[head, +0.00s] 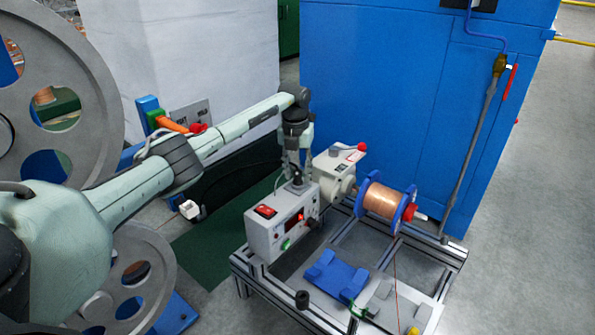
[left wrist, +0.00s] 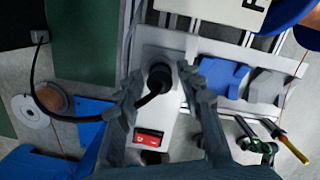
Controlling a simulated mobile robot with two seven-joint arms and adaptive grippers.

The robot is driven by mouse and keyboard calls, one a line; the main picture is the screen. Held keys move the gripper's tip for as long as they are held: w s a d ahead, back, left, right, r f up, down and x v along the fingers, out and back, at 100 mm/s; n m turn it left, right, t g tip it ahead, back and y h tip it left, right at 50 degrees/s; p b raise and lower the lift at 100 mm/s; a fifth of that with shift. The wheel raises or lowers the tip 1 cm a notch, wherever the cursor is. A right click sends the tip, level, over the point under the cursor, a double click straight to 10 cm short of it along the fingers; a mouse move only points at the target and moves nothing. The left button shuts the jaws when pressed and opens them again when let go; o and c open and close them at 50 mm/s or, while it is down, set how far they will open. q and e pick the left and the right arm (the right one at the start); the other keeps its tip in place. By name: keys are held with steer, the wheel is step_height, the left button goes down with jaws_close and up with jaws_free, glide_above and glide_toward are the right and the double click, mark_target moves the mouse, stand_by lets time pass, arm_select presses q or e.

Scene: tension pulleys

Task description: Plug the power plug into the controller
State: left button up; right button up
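The grey controller (head: 268,240) stands on the metal frame, with a red rocker switch (head: 265,211) and a small display on it. In the left wrist view its top shows the switch (left wrist: 148,138). The black plug (left wrist: 160,76) is upright at the far end of the controller's top, with its black cable (left wrist: 78,117) curving left. It appears seated there, but the contact is hidden. My left gripper (head: 297,172) is above it, fingers pointing down. In the left wrist view the fingers (left wrist: 160,88) stand apart on both sides of the plug, with gaps visible. My right gripper is out of view.
A wire spool (head: 381,201) and motor unit (head: 335,168) stand right of the controller. A blue block (head: 337,275) lies in front. The cable's other end meets a small pale box (head: 190,209). Large grey wheels (head: 95,75) are at left; a blue cabinet (head: 400,100) stands behind.

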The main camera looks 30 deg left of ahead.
arm_select(q)
steer(key=shift+o, duration=0.3)
step_height(320, 180, up, 12)
steer(key=s, duration=0.1)
steer(key=shift+s+d, duration=0.2)
stand_by(0.6)
